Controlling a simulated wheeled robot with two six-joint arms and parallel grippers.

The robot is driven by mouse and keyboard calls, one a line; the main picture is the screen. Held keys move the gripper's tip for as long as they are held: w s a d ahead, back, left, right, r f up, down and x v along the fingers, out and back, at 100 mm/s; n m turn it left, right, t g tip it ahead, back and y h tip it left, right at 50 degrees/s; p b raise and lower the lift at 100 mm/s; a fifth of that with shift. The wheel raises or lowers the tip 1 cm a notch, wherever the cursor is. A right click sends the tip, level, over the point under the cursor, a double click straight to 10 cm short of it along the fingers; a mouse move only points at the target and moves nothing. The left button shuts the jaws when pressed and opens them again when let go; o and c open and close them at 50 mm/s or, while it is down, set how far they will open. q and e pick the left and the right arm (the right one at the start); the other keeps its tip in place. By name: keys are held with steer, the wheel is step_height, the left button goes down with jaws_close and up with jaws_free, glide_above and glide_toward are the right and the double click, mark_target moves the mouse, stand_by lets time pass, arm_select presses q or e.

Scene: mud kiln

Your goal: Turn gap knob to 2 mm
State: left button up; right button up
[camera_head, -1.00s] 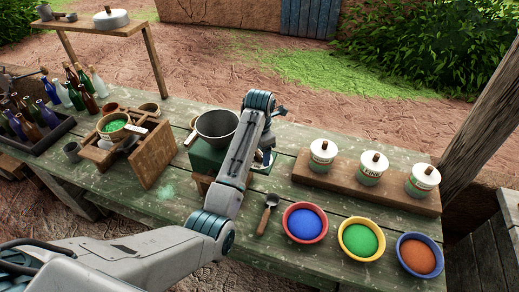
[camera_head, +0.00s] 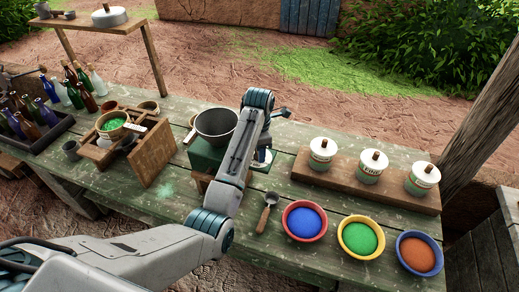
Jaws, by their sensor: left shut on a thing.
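A green mill (camera_head: 207,156) with a dark metal hopper (camera_head: 215,124) on top stands on the table, left of the middle. My left arm reaches over its right side and covers much of it. My left gripper (camera_head: 262,158) is low at the mill's right side, mostly hidden behind my own forearm. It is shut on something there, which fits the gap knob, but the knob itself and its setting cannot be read. A pale, dial-like patch shows beside the gripper. My right gripper is not in view.
Blue, green and orange powder bowls (camera_head: 304,222) and a scoop (camera_head: 267,212) lie in front right. White-lidded jars stand on a wooden board (camera_head: 405,195). A hinged wooden box (camera_head: 154,155) and several bottles are at left.

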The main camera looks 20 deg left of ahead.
arm_select(q)
steer(key=m, duration=0.4)
steer(key=shift+a, duration=0.1)
steer(key=shift+r+m, duration=0.1)
steer(key=shift+m, duration=1.5)
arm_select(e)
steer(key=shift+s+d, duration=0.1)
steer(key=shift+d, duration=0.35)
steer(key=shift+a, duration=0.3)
arm_select(q)
steer(key=o, duration=1)
steer(key=shift+a, duration=0.15)
